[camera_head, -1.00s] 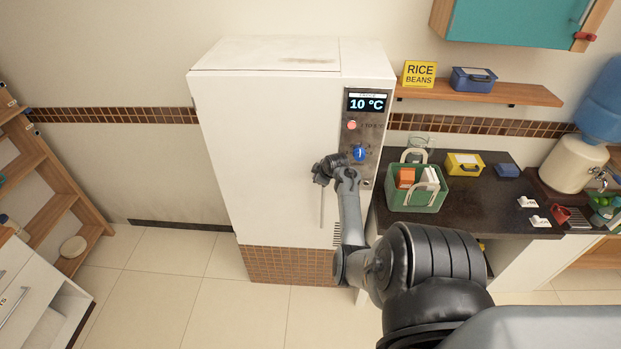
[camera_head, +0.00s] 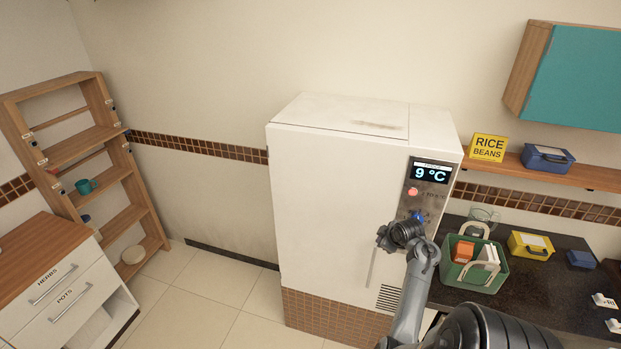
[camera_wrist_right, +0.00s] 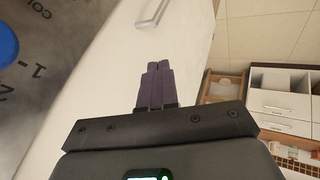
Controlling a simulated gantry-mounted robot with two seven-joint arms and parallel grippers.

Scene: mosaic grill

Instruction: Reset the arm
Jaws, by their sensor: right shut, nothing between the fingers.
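My right gripper (camera_head: 383,238) is in front of the white fridge (camera_head: 325,200), close to the control panel's lower part. In the right wrist view its two dark fingers (camera_wrist_right: 157,85) are together with nothing between them. The fridge's display (camera_head: 431,173) reads 9 °C. A blue knob (camera_head: 417,216) is partly hidden behind my right wrist in the head view. The blue knob (camera_wrist_right: 6,42) also shows at the left edge of the right wrist view, apart from the fingers. The fridge's handle (camera_wrist_right: 152,14) is beyond the fingertips. My left gripper is not in view.
A dark counter (camera_head: 535,290) right of the fridge holds a green basket (camera_head: 475,275) and a yellow box (camera_head: 530,246). A wall shelf (camera_head: 515,176) carries a blue box (camera_head: 547,158). A wooden rack (camera_head: 140,205) stands left. Floor between rack and fridge is clear.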

